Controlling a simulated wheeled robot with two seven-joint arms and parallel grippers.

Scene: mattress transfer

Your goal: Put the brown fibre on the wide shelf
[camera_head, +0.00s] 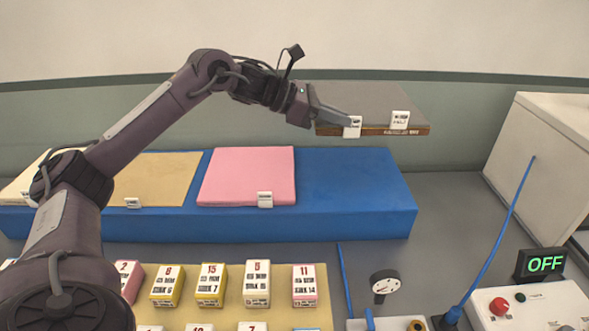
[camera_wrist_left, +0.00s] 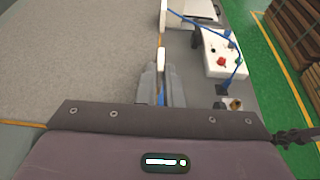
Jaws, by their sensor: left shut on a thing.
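A slab with a grey top and a brown edge, which fits the brown fibre (camera_head: 365,100), is up in the air at the upper right of the head view. White tags stand on its front edge. My left gripper (camera_head: 343,120) is shut on the left tag at that edge. In the left wrist view the slab (camera_wrist_left: 75,55) fills the left side, and the fingers (camera_wrist_left: 161,82) close around the white tag. The wide blue shelf (camera_head: 355,190) lies below and nearer. Its right part is bare. My right gripper is not in view.
A pink slab (camera_head: 247,172) and a tan slab (camera_head: 165,178) lie on the blue shelf's middle and left. Several labelled boxes (camera_head: 212,285) stand in front. A dial gauge (camera_head: 384,284), blue cable (camera_head: 510,215), control box (camera_head: 530,305) and pale cabinet (camera_head: 540,160) are at the right.

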